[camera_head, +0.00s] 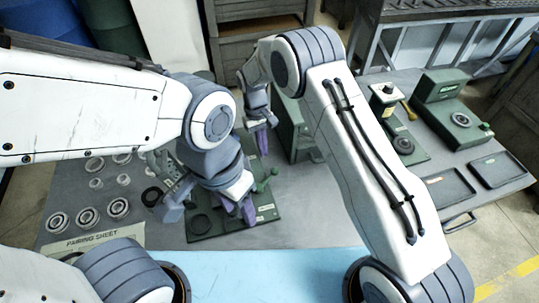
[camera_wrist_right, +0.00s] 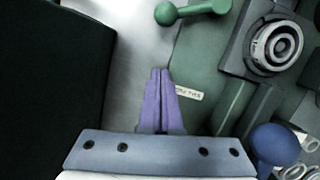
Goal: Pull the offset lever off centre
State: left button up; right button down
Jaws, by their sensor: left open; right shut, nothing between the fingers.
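A green lever with a ball knob (camera_wrist_right: 166,14) is at the top of the right wrist view; I cannot tell for sure that it is the offset lever. It sits near a grey block bearing a metal ring (camera_wrist_right: 277,44). In the head view green knobs (camera_head: 262,186) show on the green machine base (camera_head: 268,212), partly hidden by my left arm. My left gripper (camera_head: 247,210) is open above this base, its purple fingers pointing down. My right gripper (camera_head: 262,142) is shut and empty behind it; its fingers (camera_wrist_right: 160,100) are apart from the lever knob.
Several bearing rings (camera_head: 88,218) and a pairing sheet (camera_head: 95,238) lie at the left of the table. A green machine (camera_head: 450,110), a unit with a yellow lever (camera_head: 409,110) and dark trays (camera_head: 448,187) stand at right. A dark blue ball (camera_wrist_right: 275,145) shows in the right wrist view.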

aim_at(267, 180)
jog(key=s+p, duration=0.1)
jog(key=s+d+p, duration=0.1)
jog(key=shift+s+d+f, duration=0.2)
jog(key=shift+s, duration=0.15)
jog(key=shift+s+d, duration=0.3)
jog(key=shift+s, duration=0.3)
jog(key=shift+f, duration=0.1)
jog(key=shift+s+d+m, duration=0.1)
jog(key=shift+d+m, duration=0.2)
jog(key=shift+m, duration=0.1)
jog(key=shift+s+d+m+y, duration=0.5)
jog(key=shift+d+m, duration=0.25)
jog(key=shift+m, duration=0.45)
